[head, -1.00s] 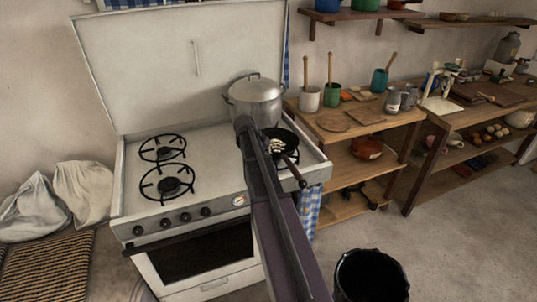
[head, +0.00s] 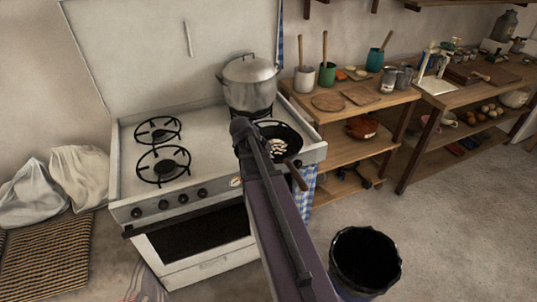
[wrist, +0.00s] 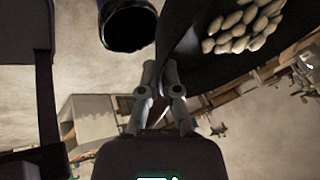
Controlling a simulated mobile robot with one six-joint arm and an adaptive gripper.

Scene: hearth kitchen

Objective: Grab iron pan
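The iron pan (head: 292,142) is black with a brown handle and holds pale, bean-like pieces. In the head view it is at the stove's right front, in front of the pot, with a burner grate showing behind it. My gripper (head: 241,127) is at the pan's left side, its fingers largely hidden by my arm. In the wrist view my gripper's fingers (wrist: 160,66) are close together, with their tips at the edge of the pan (wrist: 185,35). The gripper looks shut on that edge, though the contact itself is dark.
A lidded metal pot (head: 250,85) stands behind the pan on the white stove (head: 205,135). A black bin (head: 365,258) stands on the floor at front right. Wooden shelves (head: 345,150) with cups and boards stand right of the stove. Two left burners are empty.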

